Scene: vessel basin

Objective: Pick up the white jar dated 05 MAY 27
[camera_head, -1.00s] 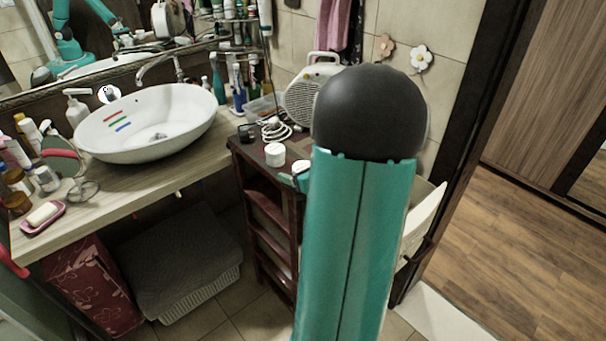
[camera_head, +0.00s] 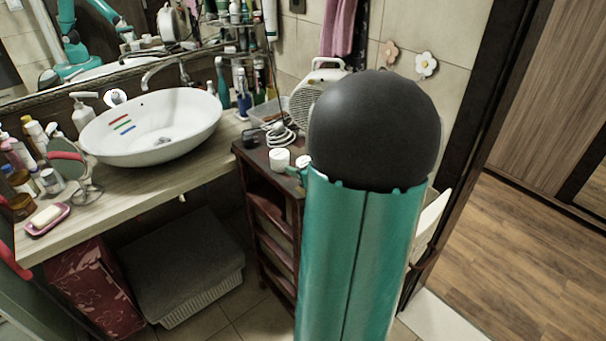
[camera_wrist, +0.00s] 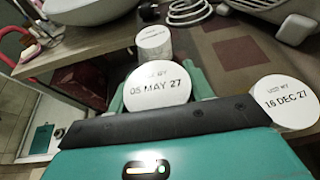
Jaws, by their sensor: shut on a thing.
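The white jar dated 05 MAY 27 (camera_wrist: 157,87) sits between the fingers of my gripper (camera_wrist: 162,88) in the wrist view, its label facing the camera. My gripper is shut on its sides. In the head view, a white jar (camera_head: 303,161) shows at my gripper's teal finger (camera_head: 297,173), partly hidden by my arm. A second white jar, dated 16 DEC 27 (camera_wrist: 286,103), is to the right in the wrist view. A third white jar (camera_wrist: 153,41) stands beyond the held one, its date too small to read; it also shows in the head view (camera_head: 279,159).
The jars are on a dark wooden cabinet (camera_head: 256,158) with a coiled white cable (camera_head: 277,134) and a white heater (camera_head: 312,92) behind. A white basin (camera_head: 152,126) stands on the counter at left. Wood floor lies open at right.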

